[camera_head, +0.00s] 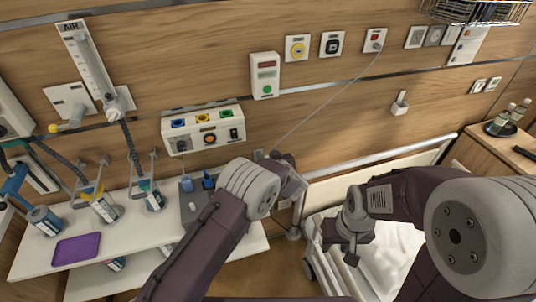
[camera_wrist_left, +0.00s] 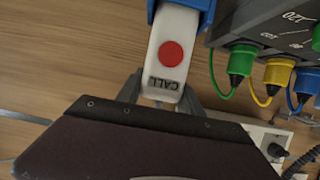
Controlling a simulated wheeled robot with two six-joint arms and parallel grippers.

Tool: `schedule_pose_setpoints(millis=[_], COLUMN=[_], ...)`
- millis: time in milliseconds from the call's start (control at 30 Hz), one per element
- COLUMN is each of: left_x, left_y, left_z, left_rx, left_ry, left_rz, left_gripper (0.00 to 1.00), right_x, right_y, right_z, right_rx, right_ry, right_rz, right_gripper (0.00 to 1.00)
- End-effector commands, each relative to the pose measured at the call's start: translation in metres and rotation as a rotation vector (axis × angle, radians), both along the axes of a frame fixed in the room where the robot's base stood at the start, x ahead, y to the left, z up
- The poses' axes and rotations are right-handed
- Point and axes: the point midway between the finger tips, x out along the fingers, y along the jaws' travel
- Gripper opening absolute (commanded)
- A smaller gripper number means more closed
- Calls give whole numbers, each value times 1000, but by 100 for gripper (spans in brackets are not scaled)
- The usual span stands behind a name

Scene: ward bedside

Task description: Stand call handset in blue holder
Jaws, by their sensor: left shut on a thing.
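The call handset (camera_wrist_left: 170,50) is white with a red button and a CALL label, seen in the left wrist view. My left gripper (camera_wrist_left: 165,98) is shut on it. A blue piece (camera_wrist_left: 200,5) surrounds the handset's far end at the top edge. It is cut off there, so I cannot tell whether it is the holder or how deep the handset sits. In the head view my left gripper (camera_head: 286,168) is near the wall, right of the shelf, and hides the handset. My right gripper (camera_head: 348,246) is over the bed, its jaws unclear.
A socket panel (camera_head: 205,128) is on the wall left of my left gripper. A thin cord runs up right to the red wall socket (camera_head: 375,40). The shelf (camera_head: 145,238) carries bottles and a purple tray (camera_head: 77,249). A small white wall holder (camera_head: 399,107) hangs further right.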

Motion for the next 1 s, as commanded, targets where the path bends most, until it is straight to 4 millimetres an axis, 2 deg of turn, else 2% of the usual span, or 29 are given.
schedule_pose_setpoints(millis=[733,767,800,833,1000], left_x=[0,0,0,0,0], left_y=[0,0,0,0,0], left_z=[-3,-3,-3,-3,-3], left_rx=[0,0,0,0,0], left_ry=[0,0,0,0,0], left_rz=[0,0,0,0,0], left_gripper=[0,49,60,68,69], right_x=[0,0,0,0,0], right_y=[0,0,0,0,0], right_z=[-1,-1,-1,-1,-1], right_rx=[0,0,0,0,0], right_ry=[0,0,0,0,0], right_rz=[0,0,0,0,0], right_gripper=[36,36,36,36,36])
